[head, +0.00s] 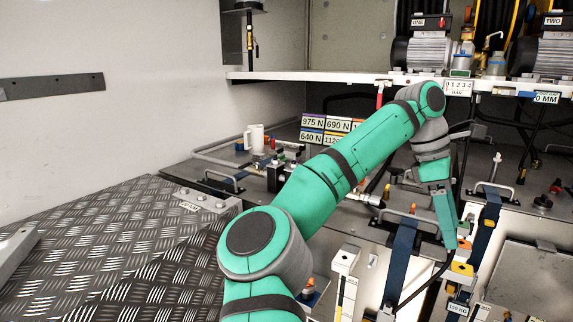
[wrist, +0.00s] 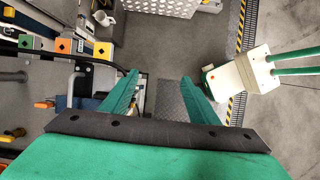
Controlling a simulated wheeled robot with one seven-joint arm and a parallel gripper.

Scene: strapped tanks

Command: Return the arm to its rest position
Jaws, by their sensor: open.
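My green arm reaches from the bottom of the head view up and to the right, bends at a high elbow, and comes down to my gripper (head: 447,220). The gripper hangs near two dark blue straps (head: 402,250), with the second strap (head: 485,232) to its right. In the wrist view my gripper (wrist: 158,80) shows two green fingers spread wide apart with nothing between them. The grey floor (wrist: 170,45) and a ribbed plate lie beyond the fingers. Whether the gripper touches a strap cannot be told.
A white shelf (head: 330,78) with motors (head: 420,53) runs behind my arm. Orange and yellow blocks (head: 462,268) lie close below the gripper. The chequered plate (head: 110,235) at left is largely clear.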

